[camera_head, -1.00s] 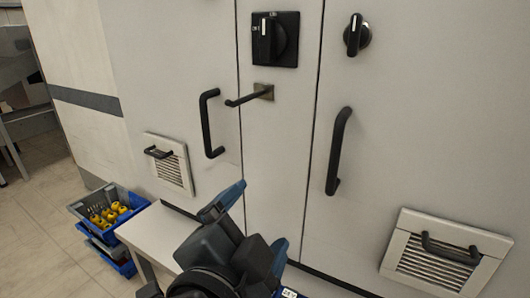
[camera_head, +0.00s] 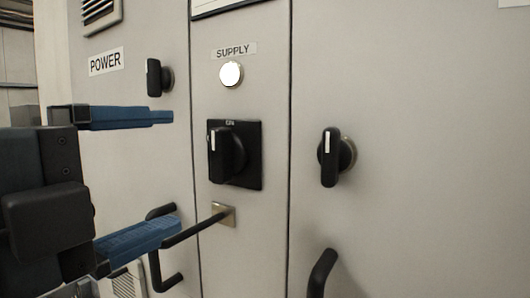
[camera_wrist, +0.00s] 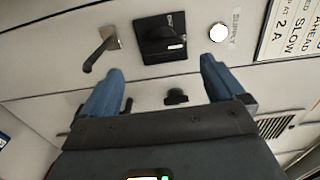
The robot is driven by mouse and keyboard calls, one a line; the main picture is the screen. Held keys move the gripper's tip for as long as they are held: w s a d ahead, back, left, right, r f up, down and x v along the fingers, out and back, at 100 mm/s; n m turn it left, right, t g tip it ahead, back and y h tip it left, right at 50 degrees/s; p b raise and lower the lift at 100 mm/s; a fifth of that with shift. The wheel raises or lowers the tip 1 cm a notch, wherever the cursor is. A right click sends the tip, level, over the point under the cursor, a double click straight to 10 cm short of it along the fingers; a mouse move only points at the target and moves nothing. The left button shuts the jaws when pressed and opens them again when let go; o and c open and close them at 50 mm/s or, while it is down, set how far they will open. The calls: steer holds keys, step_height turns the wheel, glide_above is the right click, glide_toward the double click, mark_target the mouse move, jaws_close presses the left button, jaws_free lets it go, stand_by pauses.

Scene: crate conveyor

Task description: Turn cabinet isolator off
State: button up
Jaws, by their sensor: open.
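The cabinet isolator is a black rotary knob on a black square plate (camera_head: 253,152) in the middle of the head view, on the narrow centre panel. Its knob stands upright, with its white mark at the top under small lettering that looks like ON. The isolator (camera_wrist: 160,40) also shows at the top middle of the wrist view. My gripper (camera_head: 172,171) is open and empty, its two blue fingers one above the other, left of the knob and apart from it. In the wrist view my gripper's fingertips (camera_wrist: 161,65) lie either side of the isolator's line.
A lit white lamp (camera_head: 231,74) labelled SUPPLY sits above the isolator. A black hook (camera_head: 197,228) sticks out below it. Black door knobs stand left (camera_head: 154,78) and right (camera_head: 331,157), with door handles (camera_head: 321,272) lower down. A POWER label (camera_head: 106,61) is at upper left.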

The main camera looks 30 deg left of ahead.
mark_target(214, 159)
steer(key=w, duration=0.2)
steer(key=w+p, duration=0.1)
steer(key=w, duration=0.2)
steer(key=w+p, duration=0.1)
steer(key=w, duration=0.2)
steer(key=shift+w+d+r, duration=0.1)
steer(key=shift+d+r, duration=0.05)
steer(key=shift+d, duration=0.2)
steer(key=c, duration=1)
steer(key=shift+c, duration=0.2)
